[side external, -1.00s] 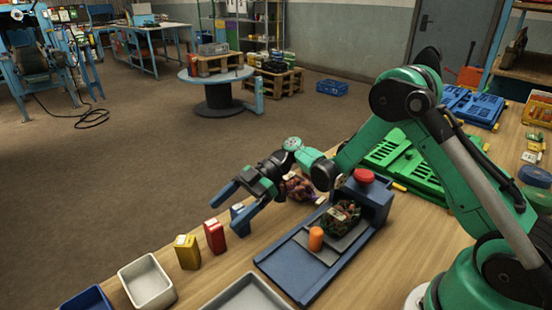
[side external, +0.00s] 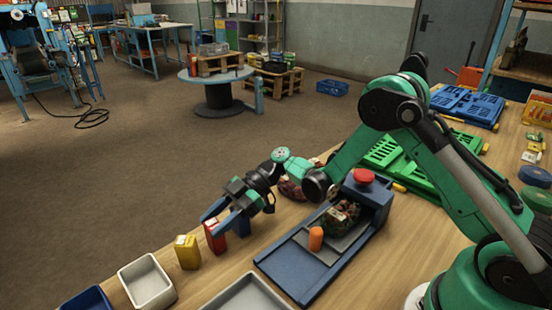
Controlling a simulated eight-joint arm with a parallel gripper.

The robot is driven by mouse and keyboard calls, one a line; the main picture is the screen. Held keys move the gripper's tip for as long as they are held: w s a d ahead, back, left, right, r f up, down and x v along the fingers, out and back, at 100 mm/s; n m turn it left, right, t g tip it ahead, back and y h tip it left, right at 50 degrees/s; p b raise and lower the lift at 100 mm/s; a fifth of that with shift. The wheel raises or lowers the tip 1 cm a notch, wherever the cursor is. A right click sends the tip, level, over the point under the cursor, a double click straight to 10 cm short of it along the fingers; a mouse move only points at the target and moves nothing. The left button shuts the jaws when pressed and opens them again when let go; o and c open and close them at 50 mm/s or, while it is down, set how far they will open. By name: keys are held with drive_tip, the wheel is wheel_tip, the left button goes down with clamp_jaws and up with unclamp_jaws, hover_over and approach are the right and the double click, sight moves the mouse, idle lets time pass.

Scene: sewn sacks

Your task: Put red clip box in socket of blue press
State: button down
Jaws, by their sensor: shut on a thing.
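The red clip box (side external: 216,241) stands upright on the wooden table, between a yellow box and a blue box. My gripper (side external: 213,221) reaches down from the upper right with its blue fingers around the top of the red box, shut on it. The blue press (side external: 372,197) stands to the right, with a red knob on top and a long flat bed toward the front. A netted sack (side external: 342,216) and an orange cylinder (side external: 315,238) are on the bed. I cannot make out an empty socket from here.
The yellow box (side external: 187,252) stands close on the left of the red one; the blue box (side external: 241,226) is close on the right, partly behind my gripper. A white bin (side external: 147,284) and a grey tray (side external: 246,296) lie in front. Green crates (side external: 400,160) lie behind the press.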

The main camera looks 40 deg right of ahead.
sight(218, 222)
drive_tip(key=shift+r, duration=0.1)
wheel_tip(218, 222, up, 18)
drive_tip(key=s+d+f+m+t+h, duration=0.2)
drive_tip(key=d+m+t+h, duration=0.4)
drive_tip(key=m, duration=0.2)
drive_tip(key=s+d+f+m+t+h, duration=0.2)
drive_tip(key=d+m+t+h, duration=0.4)
drive_tip(key=m, duration=0.3)
drive_tip(key=shift+f+t+h, duration=0.25)
drive_tip(key=shift+t+h, duration=0.05)
drive_tip(key=shift+h, duration=0.4)
drive_tip(key=shift+r, duration=0.1)
